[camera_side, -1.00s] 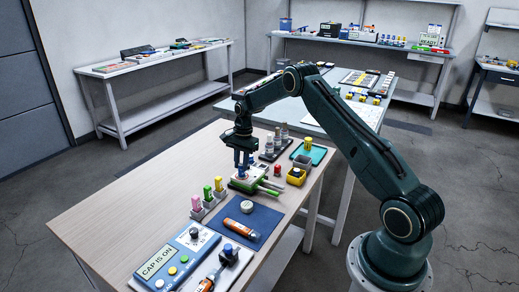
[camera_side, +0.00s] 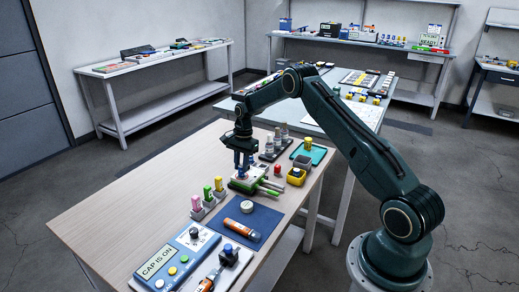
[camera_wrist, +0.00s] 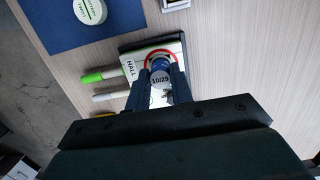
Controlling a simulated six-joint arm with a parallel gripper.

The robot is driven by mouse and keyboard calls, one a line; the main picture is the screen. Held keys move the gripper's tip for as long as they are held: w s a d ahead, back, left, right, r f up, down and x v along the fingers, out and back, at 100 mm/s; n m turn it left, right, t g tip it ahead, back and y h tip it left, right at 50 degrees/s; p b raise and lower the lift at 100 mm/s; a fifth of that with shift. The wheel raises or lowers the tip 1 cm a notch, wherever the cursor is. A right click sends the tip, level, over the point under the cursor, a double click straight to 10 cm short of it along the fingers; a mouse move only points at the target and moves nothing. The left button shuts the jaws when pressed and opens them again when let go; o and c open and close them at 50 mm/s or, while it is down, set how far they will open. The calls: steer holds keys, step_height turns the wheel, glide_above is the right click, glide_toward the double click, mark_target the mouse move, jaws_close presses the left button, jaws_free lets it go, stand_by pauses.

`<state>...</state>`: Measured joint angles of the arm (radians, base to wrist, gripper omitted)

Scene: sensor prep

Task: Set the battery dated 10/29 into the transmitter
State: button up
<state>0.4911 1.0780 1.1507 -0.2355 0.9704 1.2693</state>
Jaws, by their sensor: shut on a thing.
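My gripper (camera_wrist: 160,84) is shut on the blue battery, whose pale end reads 10/29 (camera_wrist: 160,79). In the wrist view the battery lies over a white block marked HALL (camera_wrist: 131,66), near a red ring (camera_wrist: 160,52); I cannot tell how far it stands in or above the block. In the side view my gripper (camera_side: 243,168) is right over this block (camera_side: 243,187), and its fingers hide most of the battery.
Pink (camera_side: 196,203), green (camera_side: 208,192) and yellow (camera_side: 218,184) cylinders stand in grey holders left of the mat. A CAP IS ON panel (camera_side: 160,262) is at the front. The table's left side is clear.

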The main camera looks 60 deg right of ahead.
steer(key=shift+f, duration=0.5)
stand_by(0.4)
steer(key=o, duration=1.1)
steer(key=shift+r, duration=0.75)
steer(key=shift+r, duration=2.85)
steer(key=shift+r, duration=0.15)
